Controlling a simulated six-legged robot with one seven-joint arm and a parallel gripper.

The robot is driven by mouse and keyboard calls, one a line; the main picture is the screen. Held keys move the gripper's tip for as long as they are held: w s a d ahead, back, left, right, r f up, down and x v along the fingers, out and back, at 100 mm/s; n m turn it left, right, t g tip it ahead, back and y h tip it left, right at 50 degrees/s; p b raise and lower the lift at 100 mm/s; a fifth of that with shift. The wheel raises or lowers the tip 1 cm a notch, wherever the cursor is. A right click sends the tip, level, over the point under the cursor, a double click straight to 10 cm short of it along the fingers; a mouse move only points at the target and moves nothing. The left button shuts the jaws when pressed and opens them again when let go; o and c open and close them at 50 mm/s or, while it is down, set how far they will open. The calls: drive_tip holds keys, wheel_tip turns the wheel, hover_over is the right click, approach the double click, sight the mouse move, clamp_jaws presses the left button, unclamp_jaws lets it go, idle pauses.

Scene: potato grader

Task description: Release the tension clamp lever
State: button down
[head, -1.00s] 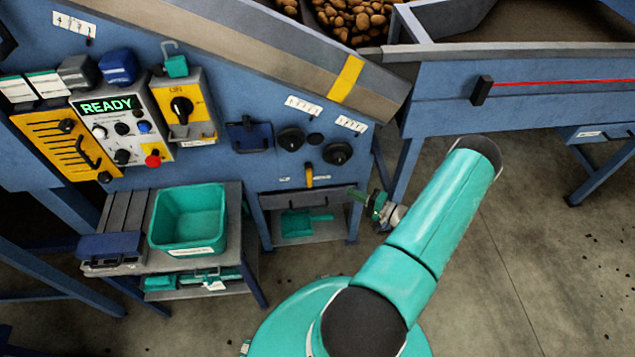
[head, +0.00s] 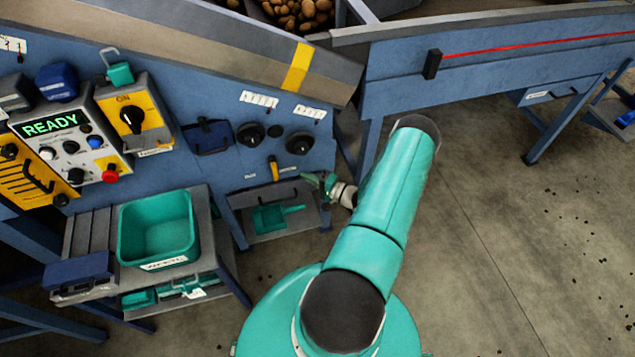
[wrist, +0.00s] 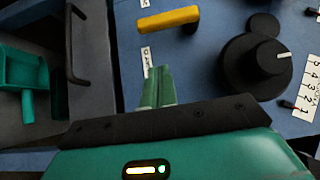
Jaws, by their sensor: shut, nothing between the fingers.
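The clamp lever is a short yellow handle (head: 273,168) on the blue machine panel, below two black knobs. In the wrist view the yellow lever (wrist: 168,19) lies nearly level near the top of the picture. My gripper (head: 308,178) is just right of the lever in the head view. In the wrist view my gripper's green fingers (wrist: 158,72) are together and empty, and their tips appear below the lever with a gap of blue panel between. Whether the lever is clamped or released I cannot tell.
A black dial (wrist: 257,66) sits right of the lever. A black handle (wrist: 76,40) and a teal scoop (wrist: 28,68) are on the left. A side table with a teal bin (head: 158,230) stands left of the opening. Open floor (head: 490,240) lies to the right.

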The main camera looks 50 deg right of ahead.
sight(274, 169)
drive_tip(key=w+a, duration=0.4)
drive_tip(key=w, duration=0.1)
drive_tip(key=shift+w, duration=0.2)
